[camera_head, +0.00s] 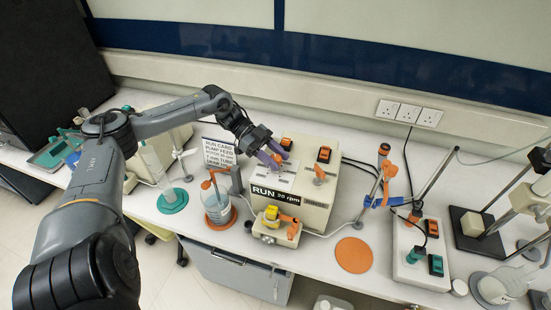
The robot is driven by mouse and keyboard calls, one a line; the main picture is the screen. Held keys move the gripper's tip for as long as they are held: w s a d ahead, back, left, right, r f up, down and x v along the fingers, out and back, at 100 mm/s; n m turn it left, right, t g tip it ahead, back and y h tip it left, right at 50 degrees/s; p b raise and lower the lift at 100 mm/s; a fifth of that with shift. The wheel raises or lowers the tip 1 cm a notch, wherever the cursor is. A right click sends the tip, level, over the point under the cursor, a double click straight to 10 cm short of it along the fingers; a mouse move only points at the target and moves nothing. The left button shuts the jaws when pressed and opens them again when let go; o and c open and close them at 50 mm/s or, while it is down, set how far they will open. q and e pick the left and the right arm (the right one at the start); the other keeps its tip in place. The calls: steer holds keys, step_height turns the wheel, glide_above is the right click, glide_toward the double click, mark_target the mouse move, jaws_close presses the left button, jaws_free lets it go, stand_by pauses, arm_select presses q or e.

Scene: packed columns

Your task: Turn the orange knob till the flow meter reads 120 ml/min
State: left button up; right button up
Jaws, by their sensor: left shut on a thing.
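A cream pump box (318,214) stands mid-bench, with a front display (276,195) reading "RUN" and an rpm figure, perhaps 20. My left gripper (271,157) reaches down over the left part of the box's top. It is shut on a small orange knob (279,159), mostly hidden between the purple-grey fingers. Another orange part (319,172) sits on the box's top at the right. I cannot make out a flow meter reading in ml/min. My right gripper is not in view.
A beaker (217,207) on an orange disc and a run card (219,152) stand left of the box. A yellow-and-orange pump head (276,217) juts out in front. A bare orange disc (354,255) and a switch panel (421,254) lie to the right.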

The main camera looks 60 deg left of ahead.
arm_select(q)
steer(key=o, duration=1)
steer(key=shift+c, duration=0.2)
steer(key=b+v, duration=0.2)
steer(key=v, duration=0.8)
steer(key=shift+a+r+b, duration=0.25)
steer(key=shift+a+b, duration=0.05)
steer(key=shift+b, duration=0.05)
steer(key=shift+s, duration=0.2)
